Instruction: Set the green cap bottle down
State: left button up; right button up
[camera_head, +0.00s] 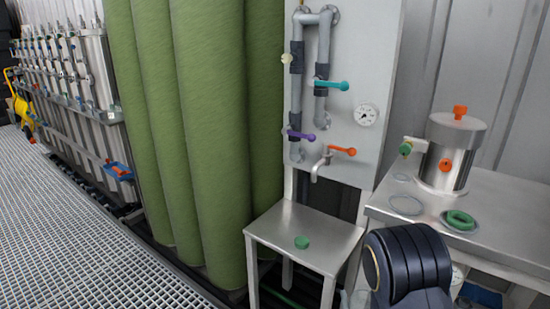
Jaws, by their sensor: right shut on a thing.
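My right arm's dark ribbed end (408,262) stands at the lower right, in front of the steel bench; its fingertips are hidden behind it or below the picture edge. A pale, see-through shape (355,298) shows just left of it, probably part of the held bottle, but too little shows to be sure. A small green cap-like disc (302,242) lies alone on the small steel table (325,228), below the tap. My left gripper is out of view.
The steel bench (510,205) at right carries a steel vessel (452,155) with orange fittings, a green ring (459,219) and a flat ring (405,204). A panel with pipes, coloured valve handles and a tap (320,166) rises behind the small table. Tall green columns (210,130) stand left.

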jog(key=w+r+m+h+p, duration=0.2)
jog(key=r+p, duration=1)
jog(key=r, duration=0.2)
jog(key=w+r+m+h+p, duration=0.1)
jog(key=w+r+h+p, duration=0.15)
jog(key=r+p, duration=1.1)
notch_tip(320, 180, down, 7)
jog(key=s+n+y+b, duration=0.1)
jog(key=s+n+y, duration=0.2)
jog(key=y, duration=0.2)
jog(key=shift+b, duration=0.35)
jog(key=shift+r, duration=0.1)
